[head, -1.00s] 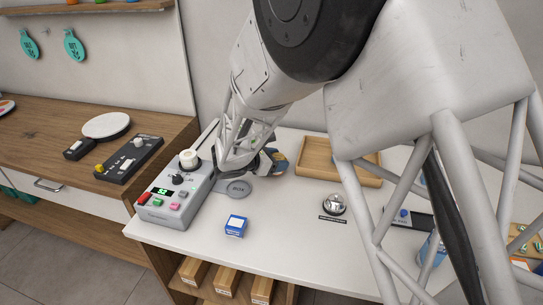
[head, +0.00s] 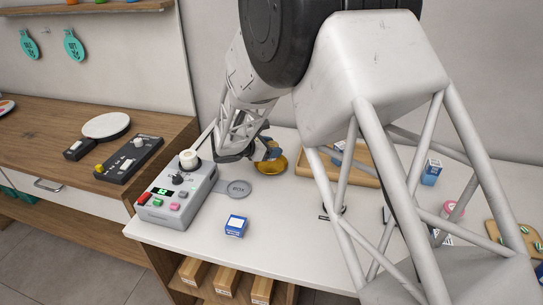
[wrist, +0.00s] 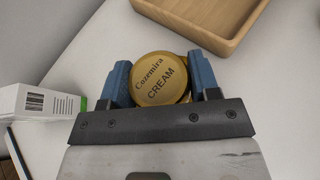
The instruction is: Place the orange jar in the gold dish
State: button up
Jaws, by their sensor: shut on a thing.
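The orange jar (wrist: 160,80) has a round gold-orange lid lettered "Cozemira CREAM". In the wrist view it sits between the blue fingers of my gripper (wrist: 160,74), which is shut on it. In the head view my gripper (head: 268,150) is over the far part of the white counter, and the jar is mostly hidden by the fingers and wrist. The gold dish (head: 275,171) shows on the counter just below and behind the fingers. I cannot tell whether the jar touches the dish.
A wooden tray (head: 368,176) stands close on the right. A grey control box with buttons (head: 170,205) and a round grey plate (head: 239,189) are left. A blue box (head: 236,226) lies in front. A white box with a barcode (wrist: 32,101) shows in the wrist view. The front counter is fairly clear.

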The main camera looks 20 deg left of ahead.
jog(key=shift+f, duration=1.75)
jog(key=shift+f, duration=0.15)
jog(key=o, duration=1)
jog(key=shift+c, duration=0.2)
jog(key=v, duration=1.2)
